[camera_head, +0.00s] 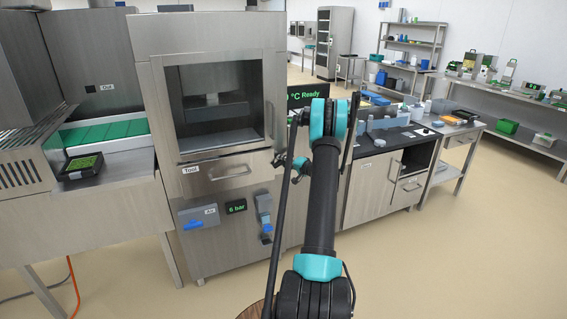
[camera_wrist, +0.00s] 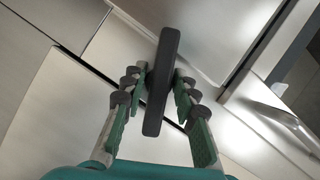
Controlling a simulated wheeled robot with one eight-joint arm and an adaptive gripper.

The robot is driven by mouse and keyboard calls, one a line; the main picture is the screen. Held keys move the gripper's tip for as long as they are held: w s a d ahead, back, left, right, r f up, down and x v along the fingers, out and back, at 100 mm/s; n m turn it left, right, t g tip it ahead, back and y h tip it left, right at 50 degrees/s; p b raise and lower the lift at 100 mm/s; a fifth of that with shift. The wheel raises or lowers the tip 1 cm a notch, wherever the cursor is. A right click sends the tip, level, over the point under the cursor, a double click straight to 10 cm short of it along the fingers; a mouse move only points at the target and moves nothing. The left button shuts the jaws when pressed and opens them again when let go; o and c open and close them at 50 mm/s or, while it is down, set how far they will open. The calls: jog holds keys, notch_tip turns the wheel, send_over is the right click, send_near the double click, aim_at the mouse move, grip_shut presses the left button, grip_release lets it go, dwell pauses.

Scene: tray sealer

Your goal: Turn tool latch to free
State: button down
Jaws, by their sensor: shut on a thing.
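The tool latch is a dark bar-shaped handle (camera_wrist: 163,70) in the wrist view, set on a pale metal panel and slightly tilted from upright in the picture. My gripper (camera_wrist: 160,86) has its green-padded fingers on both sides of the bar, shut on it. In the head view the gripper is small and partly hidden by my arm, at the right side of the sealer. The tool drawer (camera_head: 235,177), marked "Tool", is closed under the sealer's window. The latch itself cannot be made out in the head view.
The sealer (camera_head: 205,35) has an air panel with a blue handle (camera_head: 194,224), a "6 bar" display (camera_head: 236,206) and a blue-grey fitting (camera_head: 265,215) below. A conveyor with a black tray (camera_head: 82,168) is on the left. A black-topped bench (camera_head: 385,139) stands right. Front-right floor is clear.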

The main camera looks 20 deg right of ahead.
jog(key=n+g+h, duration=0.1)
jog(key=n+h, duration=0.1)
jog(key=n, duration=0.2)
jog(key=shift+n+h, duration=0.4)
jog(key=n+h, duration=0.3)
jog(key=n, duration=0.1)
jog(key=shift+n, duration=0.3)
dwell(0.4)
jog(key=c, duration=1.4)
grip_release()
jog(key=shift+c, duration=0.2)
jog(key=shift+s, duration=0.15)
jog(key=v, duration=1.1)
jog(key=shift+s+r, duration=0.3)
jog(key=shift+r, duration=0.1)
